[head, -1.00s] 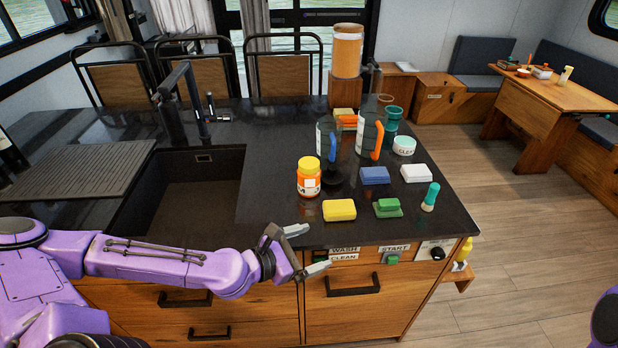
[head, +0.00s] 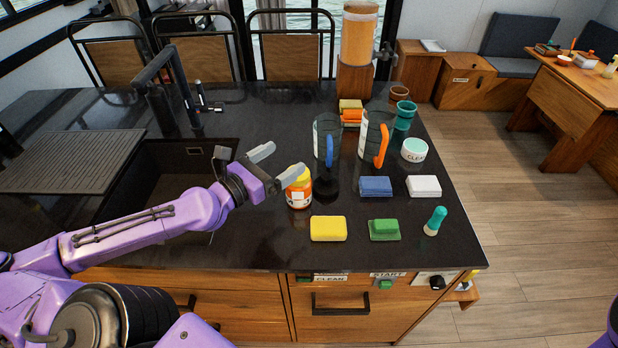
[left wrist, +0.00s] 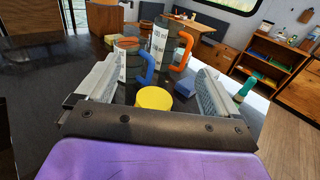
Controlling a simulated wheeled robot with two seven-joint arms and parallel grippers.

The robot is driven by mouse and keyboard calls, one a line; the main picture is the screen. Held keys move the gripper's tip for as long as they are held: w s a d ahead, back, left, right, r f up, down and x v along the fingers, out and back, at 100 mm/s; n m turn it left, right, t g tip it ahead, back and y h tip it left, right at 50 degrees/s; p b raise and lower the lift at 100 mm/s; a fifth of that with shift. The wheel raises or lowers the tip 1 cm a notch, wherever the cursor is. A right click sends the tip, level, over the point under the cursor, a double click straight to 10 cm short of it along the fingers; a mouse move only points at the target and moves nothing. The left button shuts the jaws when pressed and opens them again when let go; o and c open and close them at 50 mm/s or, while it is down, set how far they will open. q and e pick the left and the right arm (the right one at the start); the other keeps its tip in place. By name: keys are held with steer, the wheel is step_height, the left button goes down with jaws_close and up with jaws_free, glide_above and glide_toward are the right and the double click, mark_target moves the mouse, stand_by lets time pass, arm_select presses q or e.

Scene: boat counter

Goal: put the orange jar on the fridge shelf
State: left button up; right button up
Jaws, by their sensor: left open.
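The orange jar (head: 299,194) with a yellow lid and a white label stands upright on the dark counter, right of the sink. My left gripper (head: 280,164) is open at the jar's upper left, and one finger overlaps the lid in the head view. In the left wrist view the jar's yellow lid (left wrist: 154,98) shows ahead of the palm, between the two spread fingers; the gripper's palm edge hides the jar's body. I cannot tell whether a finger touches the jar. No fridge shelf can be made out. My right gripper is out of view.
A yellow sponge (head: 328,228), green block (head: 384,229), blue sponge (head: 376,187) and white sponge (head: 424,186) lie nearby. The sink (head: 170,185) is left.

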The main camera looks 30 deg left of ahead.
mark_target(298, 187)
arm_select(q)
steer(key=f, duration=0.2)
steer(key=w+f+b, duration=0.1)
steer(key=f, duration=0.1)
steer(key=w+d+f, duration=0.1)
steer(key=f, duration=0.2)
steer(key=shift+f+b, duration=0.1)
steer(key=shift+b, duration=0.25)
steer(key=shift+w+d, duration=0.1)
steer(key=shift+w, duration=0.3)
steer(key=b+x, duration=0.1)
steer(key=x, duration=0.2)
steer(key=shift+f, duration=0.15)
steer(key=shift+w, duration=0.55)
steer(key=shift+s, duration=0.15)
steer(key=shift+c, duration=1.2)
jaws_close()
steer(key=shift+r, duration=0.25)
